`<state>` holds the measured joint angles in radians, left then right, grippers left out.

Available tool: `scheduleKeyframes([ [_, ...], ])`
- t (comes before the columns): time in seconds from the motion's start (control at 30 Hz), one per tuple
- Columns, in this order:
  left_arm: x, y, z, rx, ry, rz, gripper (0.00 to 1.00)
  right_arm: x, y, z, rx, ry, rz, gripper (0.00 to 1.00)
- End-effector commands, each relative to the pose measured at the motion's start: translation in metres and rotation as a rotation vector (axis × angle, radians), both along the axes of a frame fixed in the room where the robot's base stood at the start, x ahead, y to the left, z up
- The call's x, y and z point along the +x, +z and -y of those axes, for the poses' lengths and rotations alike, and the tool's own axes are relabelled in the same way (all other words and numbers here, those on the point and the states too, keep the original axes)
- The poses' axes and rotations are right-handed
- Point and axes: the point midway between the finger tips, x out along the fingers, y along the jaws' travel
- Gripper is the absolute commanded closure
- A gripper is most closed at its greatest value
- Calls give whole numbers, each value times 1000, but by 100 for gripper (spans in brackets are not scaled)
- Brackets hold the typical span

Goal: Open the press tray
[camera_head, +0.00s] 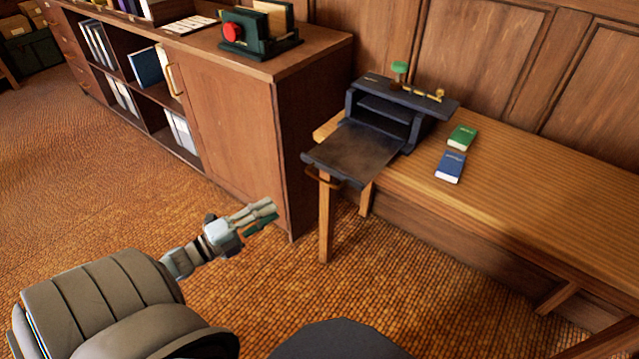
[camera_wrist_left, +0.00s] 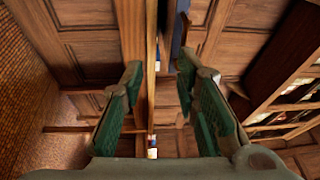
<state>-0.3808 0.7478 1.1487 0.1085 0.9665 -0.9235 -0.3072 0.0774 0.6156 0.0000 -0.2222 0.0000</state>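The dark press (camera_head: 388,108) stands on the wooden bench, with a green knob on top. Its tray (camera_head: 352,154) is slid out of the front and sticks out past the bench edge. A brown handle (camera_head: 322,178) hangs at the tray's front edge. My left gripper (camera_head: 268,213) is to the lower left of the handle, apart from it, above the floor. In the left wrist view its green-padded fingers (camera_wrist_left: 160,70) are spread with nothing held between them. My right gripper is not in view.
A green book (camera_head: 462,137) and a blue book (camera_head: 451,167) lie on the bench (camera_head: 540,200) right of the press. A wooden cabinet (camera_head: 235,130) stands to the left, with a green device (camera_head: 258,38) on top. Open carpet lies below the tray.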

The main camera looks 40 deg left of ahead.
Motion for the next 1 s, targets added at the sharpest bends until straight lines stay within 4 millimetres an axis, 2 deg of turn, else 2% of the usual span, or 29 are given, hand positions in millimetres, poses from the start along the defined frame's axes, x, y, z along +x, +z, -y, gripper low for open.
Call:
scheduleKeyframes([
  [0.03,2,12,6,47,-49,67,72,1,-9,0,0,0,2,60],
  [0.1,7,27,13,74,-78,114,72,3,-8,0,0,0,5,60],
  [0.17,16,31,17,76,-80,118,72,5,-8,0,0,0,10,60],
  [0.4,78,41,41,71,-76,118,72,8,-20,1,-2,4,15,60],
  [0.6,118,49,56,71,-75,113,72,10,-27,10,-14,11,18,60],
  [0.77,131,52,62,71,-75,110,72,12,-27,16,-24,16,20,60],
  [1.0,133,52,63,71,-75,108,72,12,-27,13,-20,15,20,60],
])
